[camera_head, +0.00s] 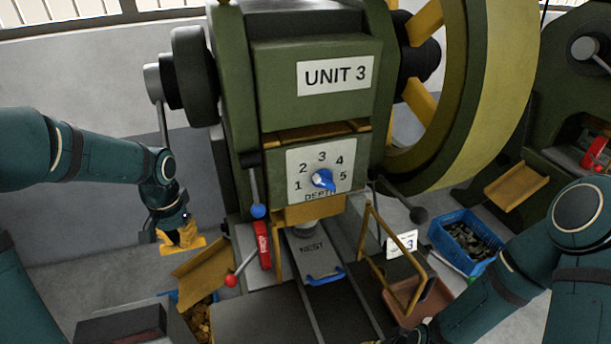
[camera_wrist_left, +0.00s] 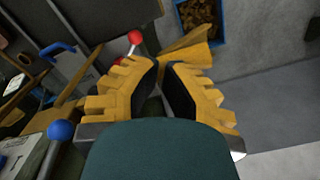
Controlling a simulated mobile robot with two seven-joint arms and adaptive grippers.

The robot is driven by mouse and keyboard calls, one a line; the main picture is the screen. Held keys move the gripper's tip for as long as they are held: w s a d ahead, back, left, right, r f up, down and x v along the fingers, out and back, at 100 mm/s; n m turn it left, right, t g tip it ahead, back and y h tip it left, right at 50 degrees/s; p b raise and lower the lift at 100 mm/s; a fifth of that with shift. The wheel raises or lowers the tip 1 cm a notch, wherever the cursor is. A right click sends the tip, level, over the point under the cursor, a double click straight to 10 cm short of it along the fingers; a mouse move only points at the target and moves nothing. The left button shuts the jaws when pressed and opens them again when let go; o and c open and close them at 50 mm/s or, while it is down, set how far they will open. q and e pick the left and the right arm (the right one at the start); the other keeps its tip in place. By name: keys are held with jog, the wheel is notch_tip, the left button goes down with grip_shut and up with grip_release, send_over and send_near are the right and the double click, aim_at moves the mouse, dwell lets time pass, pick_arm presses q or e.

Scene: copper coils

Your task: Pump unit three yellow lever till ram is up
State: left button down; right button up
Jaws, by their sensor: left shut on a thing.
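The green press marked UNIT 3 (camera_head: 335,76) stands in the middle of the head view. A grey lever (camera_head: 161,122) hangs from the hub on its left side; its lower end is hidden behind my left wrist, and no yellow part of it can be made out. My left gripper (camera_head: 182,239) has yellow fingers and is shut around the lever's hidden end. In the left wrist view its fingers (camera_wrist_left: 163,88) flank a dark gap, where the held part is hardly visible. The ram's lower end (camera_head: 305,229) shows above the plate marked NEST (camera_head: 312,248); its exact height is unclear.
A red-knobbed lever (camera_head: 231,280) and a blue-knobbed lever (camera_head: 258,210) are at the press front. A yellow chute (camera_head: 203,270) lies below my left gripper. A yellow frame (camera_head: 393,262) and a blue bin (camera_head: 435,236) stand right. Floor left of my gripper is clear.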

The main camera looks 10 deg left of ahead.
pick_arm(q)
jog(key=s+d+r+p, duration=0.2)
jog(key=s+r+p, duration=0.2)
jog(key=r, duration=0.3)
jog(key=shift+s+d+r+p, duration=0.2)
jog(key=shift+d+r+p, duration=0.1)
jog(key=shift+p, duration=0.1)
notch_tip(320, 180, up, 6)
jog(key=s+d+p, duration=0.1)
jog(key=s+p, duration=0.1)
jog(key=p, duration=0.2)
jog(key=shift+p, duration=0.35)
notch_tip(320, 180, up, 7)
jog(key=p, duration=0.1)
jog(key=shift+p, duration=0.35)
dwell(0.5)
